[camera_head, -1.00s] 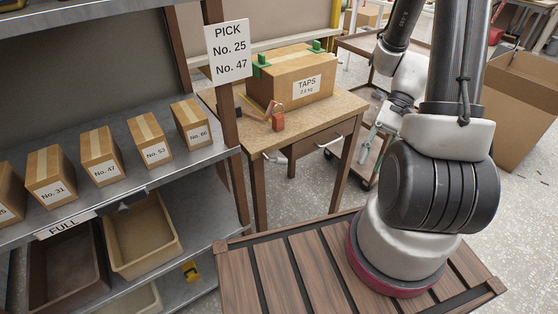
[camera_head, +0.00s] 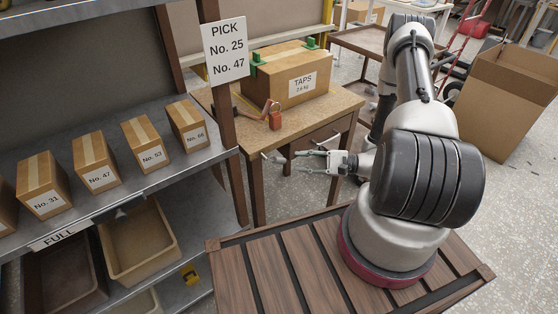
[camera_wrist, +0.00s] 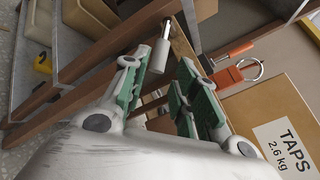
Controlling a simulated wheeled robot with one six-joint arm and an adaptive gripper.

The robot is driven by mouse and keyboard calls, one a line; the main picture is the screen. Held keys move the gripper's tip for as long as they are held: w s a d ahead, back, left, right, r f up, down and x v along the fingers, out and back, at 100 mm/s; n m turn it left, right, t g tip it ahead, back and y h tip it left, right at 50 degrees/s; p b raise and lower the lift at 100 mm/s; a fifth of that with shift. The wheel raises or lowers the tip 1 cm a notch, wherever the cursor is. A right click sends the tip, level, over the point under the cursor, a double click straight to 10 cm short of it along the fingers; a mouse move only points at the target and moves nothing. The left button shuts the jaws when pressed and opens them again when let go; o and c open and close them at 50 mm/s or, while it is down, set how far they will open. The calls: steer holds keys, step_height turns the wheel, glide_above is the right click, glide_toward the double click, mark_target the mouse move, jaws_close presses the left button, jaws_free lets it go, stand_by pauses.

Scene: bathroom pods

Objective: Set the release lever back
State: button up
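The release lever appears to be the pale metal handle (camera_head: 274,158) sticking out from the front of the workbench, below the left part of its top. In the wrist view a pale cylindrical handle (camera_wrist: 160,55) shows between the two fingertips, apparently a little beyond them. My gripper (camera_head: 298,162) is just right of the lever in the head view, pointing left at it. Its green-padded fingers (camera_wrist: 163,70) are spread, with nothing held. The lever's pivot is hard to make out.
The TAPS box (camera_head: 288,75) and an orange padlock (camera_head: 276,121) are on the workbench top (camera_head: 315,108). A drawer handle (camera_head: 327,138) is close to my gripper. The shelf post (camera_head: 229,130) stands to the left.

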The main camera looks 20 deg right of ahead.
mark_target(284, 161)
steer(key=x, duration=0.7)
steer(key=shift+a, duration=0.15)
jaws_close()
